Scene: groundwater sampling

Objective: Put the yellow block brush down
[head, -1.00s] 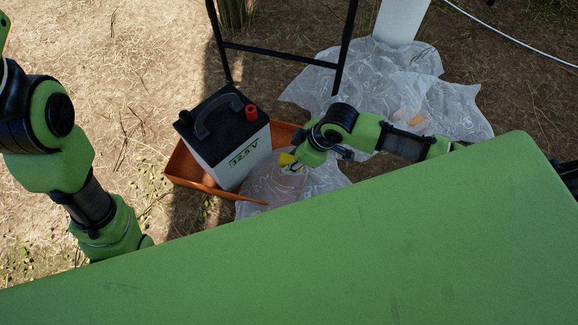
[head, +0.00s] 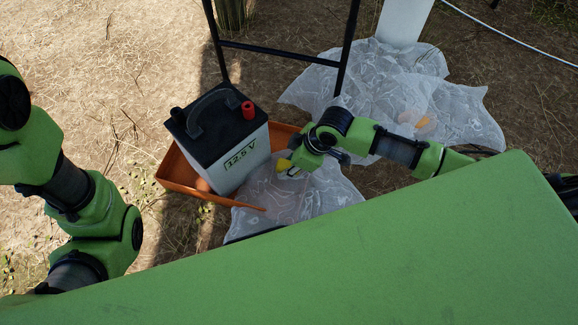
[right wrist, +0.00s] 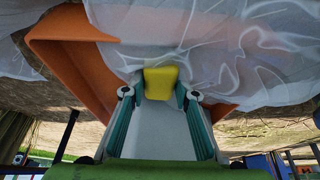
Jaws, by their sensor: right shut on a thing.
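The yellow block brush (head: 284,163) is small and partly hidden by my right gripper (head: 291,167) in the head view. In the right wrist view the yellow block (right wrist: 160,82) sits between the two fingertips of my right gripper (right wrist: 160,94), which is shut on it. The brush is over the clear plastic sheet (head: 300,200), beside the orange tray. I cannot tell whether it touches the sheet. My left arm comes in at the left of the head view, but its gripper is hidden below the green body edge.
A black-topped battery (head: 228,150) with a red terminal stands in the orange tray (head: 175,172). More crumpled plastic (head: 455,110) with an orange item (head: 424,122) lies at the right. A black-legged frame (head: 280,53) and a white post (head: 402,20) stand behind. Dry ground is open at left.

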